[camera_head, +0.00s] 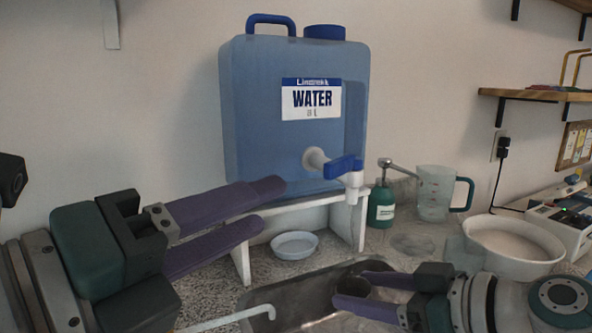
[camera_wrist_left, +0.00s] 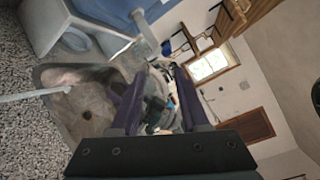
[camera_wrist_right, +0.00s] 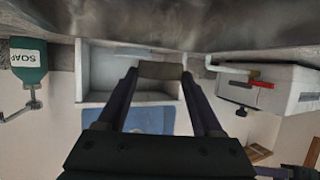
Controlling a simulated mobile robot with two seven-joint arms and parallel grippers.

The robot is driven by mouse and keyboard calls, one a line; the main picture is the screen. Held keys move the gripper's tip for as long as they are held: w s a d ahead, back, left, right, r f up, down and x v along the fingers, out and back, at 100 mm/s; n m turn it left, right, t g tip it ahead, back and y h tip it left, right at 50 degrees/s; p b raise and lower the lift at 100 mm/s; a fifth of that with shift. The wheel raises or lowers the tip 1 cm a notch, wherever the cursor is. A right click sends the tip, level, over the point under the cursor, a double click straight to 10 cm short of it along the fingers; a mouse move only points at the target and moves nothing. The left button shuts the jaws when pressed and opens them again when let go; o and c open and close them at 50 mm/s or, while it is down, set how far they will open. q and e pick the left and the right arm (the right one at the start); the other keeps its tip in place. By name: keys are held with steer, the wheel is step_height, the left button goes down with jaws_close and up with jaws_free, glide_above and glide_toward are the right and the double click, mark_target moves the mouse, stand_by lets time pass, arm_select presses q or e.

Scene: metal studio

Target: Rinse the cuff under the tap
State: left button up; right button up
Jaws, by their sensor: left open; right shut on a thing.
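The tap (camera_head: 354,182) has a white spout and a blue lever. It is on the front of a blue water container (camera_head: 250,110) standing on a white stand (camera_head: 357,226). My right gripper (camera_head: 350,289) is low over the metal sink (camera_head: 305,298), below the spout, shut on a small dark brownish piece, apparently the cuff (camera_head: 356,288). The piece shows between the fingertips in the right wrist view (camera_wrist_right: 160,70). My left gripper (camera_head: 263,207) is open and empty, left of the tap, its fingers pointing right. No water is visible at the spout.
A small pale dish (camera_head: 295,245) sits under the stand. A green soap bottle (camera_head: 382,207), a clear jug (camera_head: 435,192) and a white bowl (camera_head: 515,243) stand on the counter to the right. A thin pale pipe (camera_head: 225,319) reaches over the sink's left edge.

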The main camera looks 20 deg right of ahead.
mark_target(327, 171)
arm_select(q)
steer(key=w+d+n, duration=0.2)
steer(key=d+n, duration=0.1)
steer(key=n, duration=0.5)
steer(key=w+d+n, duration=0.2)
steer(key=d+n, duration=0.2)
steer(key=n, duration=0.4)
steer(key=w+d+r+n, duration=0.1)
steer(key=w+d+n, duration=0.1)
steer(key=d+n, duration=0.2)
steer(key=shift+w+d+n+h, duration=0.1)
steer(key=shift+d+n+h, duration=0.05)
steer(key=shift+n, duration=0.8)
steer(key=shift+d+n+h, duration=0.1)
steer(key=shift+n+h, duration=0.05)
steer(key=shift+n, duration=0.8)
jaws_close()
steer(key=shift+f, duration=0.1)
